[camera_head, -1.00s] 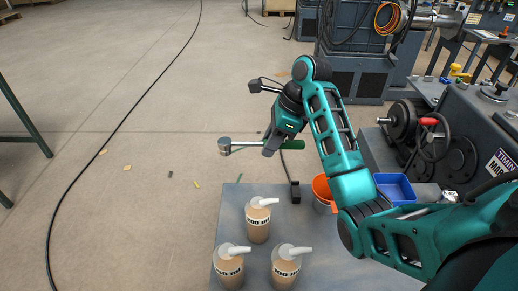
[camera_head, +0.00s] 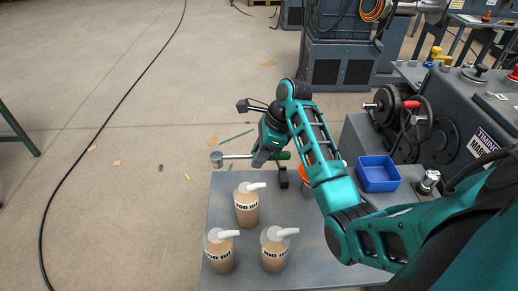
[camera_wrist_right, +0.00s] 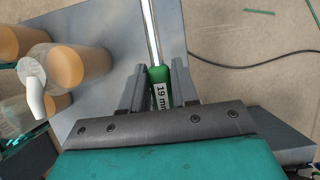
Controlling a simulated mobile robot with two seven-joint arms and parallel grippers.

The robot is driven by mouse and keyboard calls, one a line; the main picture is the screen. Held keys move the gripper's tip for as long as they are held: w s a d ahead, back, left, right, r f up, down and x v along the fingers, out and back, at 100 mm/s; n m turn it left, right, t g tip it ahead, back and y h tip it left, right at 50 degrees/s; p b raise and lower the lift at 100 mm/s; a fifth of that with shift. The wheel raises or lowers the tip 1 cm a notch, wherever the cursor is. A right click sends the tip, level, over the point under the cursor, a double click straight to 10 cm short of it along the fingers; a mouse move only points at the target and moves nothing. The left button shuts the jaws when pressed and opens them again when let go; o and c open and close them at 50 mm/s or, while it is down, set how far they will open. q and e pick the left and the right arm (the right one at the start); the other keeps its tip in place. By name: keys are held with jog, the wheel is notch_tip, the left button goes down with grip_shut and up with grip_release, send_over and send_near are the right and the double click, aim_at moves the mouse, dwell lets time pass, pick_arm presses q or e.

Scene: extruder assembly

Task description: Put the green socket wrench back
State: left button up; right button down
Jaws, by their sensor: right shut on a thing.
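The green socket wrench has a green handle (camera_head: 280,155) and a metal shaft ending in a round socket head (camera_head: 217,158). My right gripper (camera_head: 262,160) is shut on the handle and holds the wrench above the back edge of the grey table, with the head pointing left. In the right wrist view the gripper (camera_wrist_right: 160,92) has its two fingers on either side of the green handle (camera_wrist_right: 159,76), which carries a "19 mm" label. The metal shaft (camera_wrist_right: 151,30) extends away from the fingers. My left gripper is not in view.
Several labelled bottles (camera_head: 247,205) stand on the grey table (camera_head: 312,240). An orange container (camera_head: 305,175) is partly hidden behind my right arm. A blue bin (camera_head: 377,173) is to its right. A machine with a handwheel (camera_head: 416,120) stands at the right. Floor at left is mostly clear.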

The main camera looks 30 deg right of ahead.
jog(key=shift+f, duration=2.55)
jog(key=shift+f, duration=1.05)
jog(key=c, duration=0.8)
grip_release()
jog(key=v, duration=1.2)
jog(key=shift+r, duration=0.1)
jog(key=shift+s+r, duration=0.1)
jog(key=shift+r, duration=0.25)
jog(key=shift+s, duration=0.1)
